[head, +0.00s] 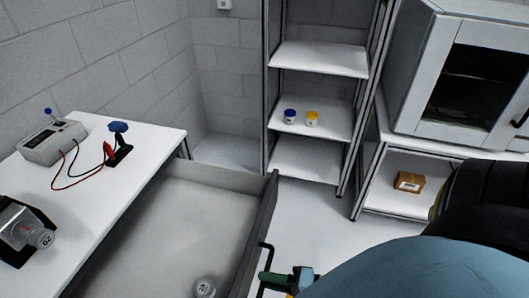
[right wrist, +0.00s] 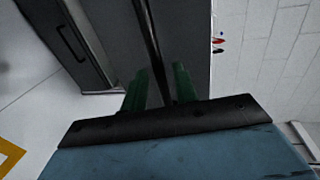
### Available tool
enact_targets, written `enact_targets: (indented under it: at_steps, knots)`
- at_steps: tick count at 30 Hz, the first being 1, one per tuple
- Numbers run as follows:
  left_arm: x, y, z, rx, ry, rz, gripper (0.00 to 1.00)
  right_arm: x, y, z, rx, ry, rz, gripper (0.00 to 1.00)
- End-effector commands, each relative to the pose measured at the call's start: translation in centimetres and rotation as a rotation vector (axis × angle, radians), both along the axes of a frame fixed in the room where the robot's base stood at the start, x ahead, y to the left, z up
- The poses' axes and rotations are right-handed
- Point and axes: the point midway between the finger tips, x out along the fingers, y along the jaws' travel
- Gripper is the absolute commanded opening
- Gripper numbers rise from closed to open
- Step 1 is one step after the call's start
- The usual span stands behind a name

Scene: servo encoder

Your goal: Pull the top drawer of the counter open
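The counter (head: 105,170) is at the left, with a white top. Its top drawer (head: 262,225) stands well open; the grey inside shows, with a white-lidded jar (head: 204,288) near the bottom edge of the picture. The drawer's black bar handle (head: 264,258) is on its front. My right gripper (head: 285,279) is at this handle. In the right wrist view, the dark handle bar (right wrist: 150,45) runs between the two green fingers (right wrist: 160,88), with narrow gaps seen beside it; contact is not clear. My left gripper is not in view.
A shelf rack (head: 318,60) holds two small tubs. A cabinet (head: 415,85) stands right, above a small box (head: 408,182). The floor beside the drawer is clear.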

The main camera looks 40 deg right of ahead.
Motion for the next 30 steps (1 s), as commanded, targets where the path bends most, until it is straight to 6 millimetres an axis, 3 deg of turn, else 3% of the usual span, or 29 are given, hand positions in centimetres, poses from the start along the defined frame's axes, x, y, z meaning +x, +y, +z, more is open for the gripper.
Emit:
enact_targets:
  at_steps: [9,15,30]
  knots:
    - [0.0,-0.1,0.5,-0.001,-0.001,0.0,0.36,-6.1,-3.8,1.4,-0.003,0.005,0.001,0.29]
    - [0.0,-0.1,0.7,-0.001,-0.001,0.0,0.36,-8.6,-5.4,2.1,-0.001,0.004,0.0,0.29]
    - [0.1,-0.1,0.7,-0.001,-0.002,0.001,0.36,-9.5,-6.0,2.3,0.0,0.0,0.0,0.29]
